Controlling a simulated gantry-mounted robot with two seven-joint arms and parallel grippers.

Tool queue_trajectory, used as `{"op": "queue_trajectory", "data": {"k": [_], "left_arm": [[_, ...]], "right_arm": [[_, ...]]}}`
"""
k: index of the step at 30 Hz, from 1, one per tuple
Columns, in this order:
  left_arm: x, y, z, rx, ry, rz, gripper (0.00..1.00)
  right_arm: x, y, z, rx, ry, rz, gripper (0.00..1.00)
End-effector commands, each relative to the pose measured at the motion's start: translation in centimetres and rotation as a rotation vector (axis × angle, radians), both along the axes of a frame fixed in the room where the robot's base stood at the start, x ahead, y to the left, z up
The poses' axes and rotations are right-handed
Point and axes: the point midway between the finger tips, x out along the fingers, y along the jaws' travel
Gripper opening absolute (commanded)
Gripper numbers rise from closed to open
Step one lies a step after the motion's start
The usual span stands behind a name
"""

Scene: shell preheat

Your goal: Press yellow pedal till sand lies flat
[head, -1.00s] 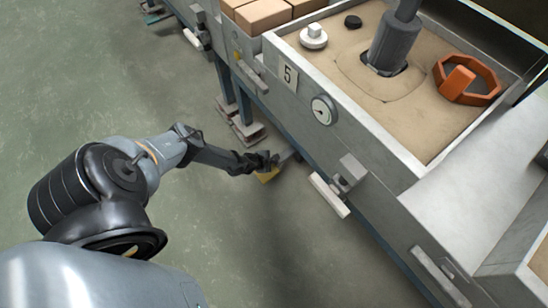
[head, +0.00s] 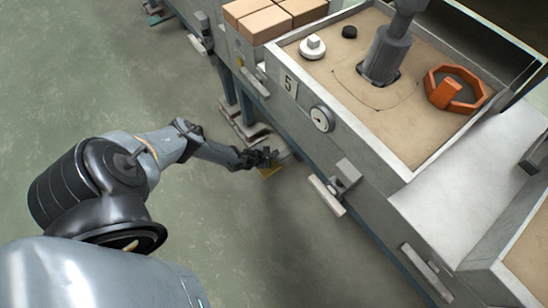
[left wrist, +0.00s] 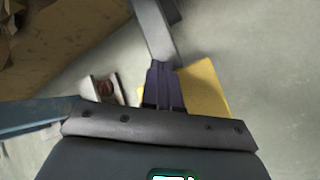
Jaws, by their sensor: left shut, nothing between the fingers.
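The yellow pedal (head: 270,172) is low beside the grey machine, near the floor. My left gripper (head: 270,156) is shut and empty, with its tips over the pedal, which they partly hide. In the left wrist view the shut fingers (left wrist: 163,84) overlap the yellow plate (left wrist: 207,88); I cannot tell how far it is pressed. The tan sand (head: 410,137) fills the open bin marked 5. Its surface looks nearly level, with a faint curved outline around a grey post (head: 385,55). My right gripper is not in view.
An orange ring-shaped part (head: 466,103), a white knob-like piece (head: 312,47) and a black disc (head: 349,32) lie on the sand. A gauge (head: 321,119) and a pale handle bar (head: 327,195) are on the machine's front. The floor at left is clear.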

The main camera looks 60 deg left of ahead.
Motion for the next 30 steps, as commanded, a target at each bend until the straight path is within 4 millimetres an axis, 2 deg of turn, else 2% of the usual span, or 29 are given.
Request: {"op": "queue_trajectory", "data": {"k": [14,30], "left_arm": [[0.2,0.0,0.7,0.000,-0.003,0.001,0.00],[0.4,0.0,5.1,0.000,-0.004,0.000,0.00]], "right_arm": [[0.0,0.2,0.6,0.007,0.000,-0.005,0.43],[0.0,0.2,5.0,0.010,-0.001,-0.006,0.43]]}}
